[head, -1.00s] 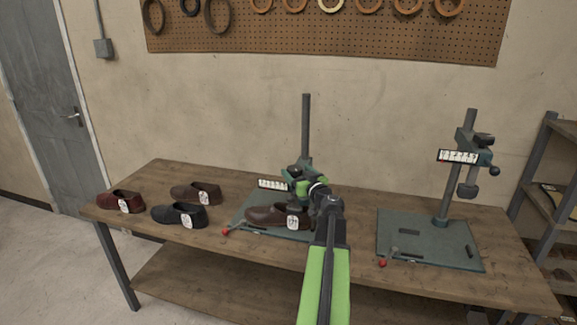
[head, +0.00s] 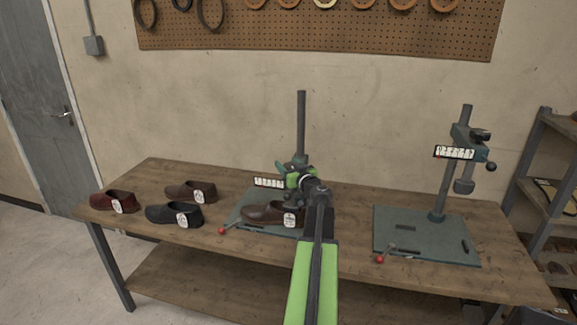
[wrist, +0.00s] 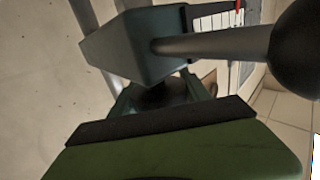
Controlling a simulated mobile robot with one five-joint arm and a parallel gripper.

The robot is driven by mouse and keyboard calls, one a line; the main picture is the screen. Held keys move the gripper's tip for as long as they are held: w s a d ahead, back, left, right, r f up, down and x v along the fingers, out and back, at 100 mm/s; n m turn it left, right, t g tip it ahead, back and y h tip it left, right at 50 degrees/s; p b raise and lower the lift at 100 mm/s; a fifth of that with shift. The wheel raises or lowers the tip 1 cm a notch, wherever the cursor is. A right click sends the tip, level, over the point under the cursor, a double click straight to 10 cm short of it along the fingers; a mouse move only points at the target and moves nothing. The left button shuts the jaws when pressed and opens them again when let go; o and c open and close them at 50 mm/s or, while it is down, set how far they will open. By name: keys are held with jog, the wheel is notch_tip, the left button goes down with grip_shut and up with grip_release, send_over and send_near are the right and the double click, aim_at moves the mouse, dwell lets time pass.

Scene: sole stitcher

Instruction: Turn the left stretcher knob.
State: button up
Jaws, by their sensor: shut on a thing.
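The left stretcher stands on the table with a tall grey post (head: 301,120), a green-grey base plate (head: 236,214) and a white scale strip (head: 269,183). My gripper (head: 294,178) is at its head, shut on the stretcher knob, which is mostly hidden in the head view. In the wrist view my gripper's green finger with a black pad (wrist: 160,133) fills the bottom. Just beyond it is the stretcher's teal head block (wrist: 140,48), with a grey lever ending in a black ball (wrist: 298,50). A brown shoe (head: 262,212) with a white tag sits under the left stretcher head.
A second stretcher (head: 437,190) stands at the right of the table. A red shoe (head: 108,202), a black shoe (head: 165,215) and another brown shoe (head: 185,190) lie at the left. A red-tipped lever (head: 223,230) projects at the left base's front. Shelves (head: 545,165) stand far right.

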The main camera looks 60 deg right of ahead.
jog(key=shift+s, duration=0.25)
jog(key=shift+c, duration=0.8)
jog(key=shift+w, duration=0.2)
jog(key=shift+n+t+y, duration=0.3)
jog(key=shift+n+y, duration=0.1)
jog(key=shift+y, duration=0.1)
jog(key=n+t+y, duration=0.1)
jog(key=n+y, duration=0.1)
jog(key=y, duration=0.1)
jog(key=shift+w, duration=0.15)
jog(key=n+y, duration=0.1)
jog(key=y, duration=0.1)
jog(key=a+n+t+y, duration=0.1)
jog(key=n+y, duration=0.1)
jog(key=y, duration=0.1)
jog(key=shift+n+y, duration=0.3)
jog(key=shift+a+n+y, duration=0.25)
jog(key=shift+n+y, duration=0.45)
jog(key=shift+y, duration=0.4)
jog(key=shift+a, duration=0.1)
